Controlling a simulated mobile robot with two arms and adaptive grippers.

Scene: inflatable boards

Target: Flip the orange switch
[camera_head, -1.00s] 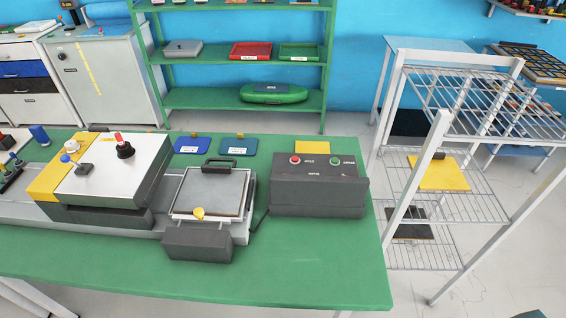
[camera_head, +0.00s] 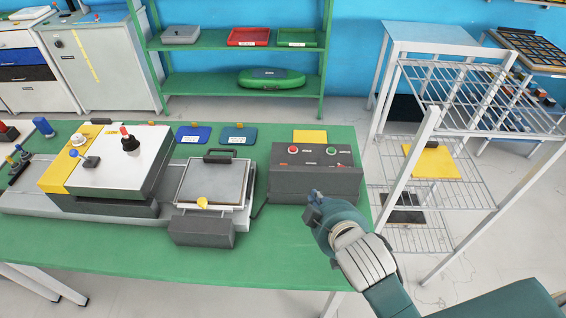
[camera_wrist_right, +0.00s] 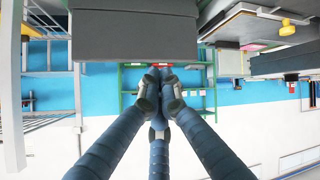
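A dark grey control box (camera_head: 290,184) stands on the green table. Its sloped top carries a red button (camera_head: 292,149) and a green button (camera_head: 331,149). A small orange-red mark (camera_head: 309,165) shows between and below them; it is too small to tell if it is the orange switch. My right gripper (camera_head: 314,196) is in front of the box's right part, its fingers pointing toward the front face. In the right wrist view, the fingertips (camera_wrist_right: 160,74) are together with nothing between them, and the dark box (camera_wrist_right: 135,35) fills the top. My left gripper is not in view.
A press machine with a flat plate (camera_head: 212,182) stands left of the box. A white machine with levers (camera_head: 120,160) is further left. A yellow pad (camera_head: 310,136) lies behind the box. A wire rack (camera_head: 440,160) stands to the right. The table's front is clear.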

